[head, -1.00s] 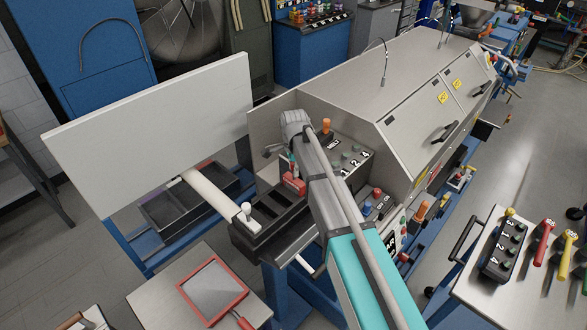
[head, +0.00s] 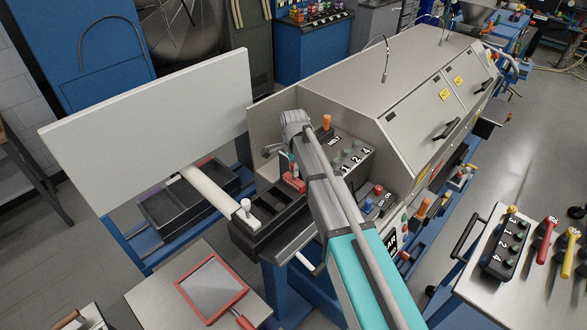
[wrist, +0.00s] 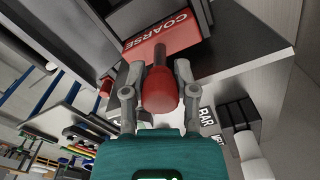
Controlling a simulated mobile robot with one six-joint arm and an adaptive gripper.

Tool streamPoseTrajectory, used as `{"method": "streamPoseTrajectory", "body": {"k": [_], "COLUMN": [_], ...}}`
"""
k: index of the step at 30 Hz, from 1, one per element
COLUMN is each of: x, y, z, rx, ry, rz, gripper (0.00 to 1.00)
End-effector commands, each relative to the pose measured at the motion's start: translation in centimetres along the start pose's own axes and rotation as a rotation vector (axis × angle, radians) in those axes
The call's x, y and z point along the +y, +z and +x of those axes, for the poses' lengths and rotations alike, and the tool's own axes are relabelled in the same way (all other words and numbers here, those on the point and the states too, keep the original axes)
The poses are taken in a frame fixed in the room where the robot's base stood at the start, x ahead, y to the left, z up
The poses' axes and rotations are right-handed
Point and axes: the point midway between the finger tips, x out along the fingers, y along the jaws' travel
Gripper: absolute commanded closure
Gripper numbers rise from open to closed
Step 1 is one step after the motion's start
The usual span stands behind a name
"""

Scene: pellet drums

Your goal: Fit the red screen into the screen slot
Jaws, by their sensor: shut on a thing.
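A red block marked COARSE (wrist: 165,40), which I take for the red screen, has a dark stem and a rounded red grip (wrist: 160,92) in the wrist view. My gripper (wrist: 159,88) is shut on that grip, one finger on each side. The block lies against grey and dark machine parts. I cannot tell how deep it sits in the slot. In the head view a small red part (head: 293,185) shows beside the machine's end wall, below my wrist, which mostly hides the gripper. Dark open compartments (head: 262,215) lie just left of it.
A red-framed mesh with a red handle (head: 212,287) lies on a steel table in front. A big pale panel (head: 150,125) stands at left, above a black tray (head: 185,205). A white roller (head: 210,190) and control buttons (head: 350,160) are close to my arm.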

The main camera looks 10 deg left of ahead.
Motion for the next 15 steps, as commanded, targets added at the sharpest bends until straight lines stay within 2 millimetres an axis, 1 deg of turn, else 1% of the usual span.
{"method": "streamPoseTrajectory", "body": {"k": [15], "x": [0.01], "y": [-0.01], "z": [1.0], "rx": [0.0], "ry": [0.0], "rz": [0.0], "gripper": [1.0]}}
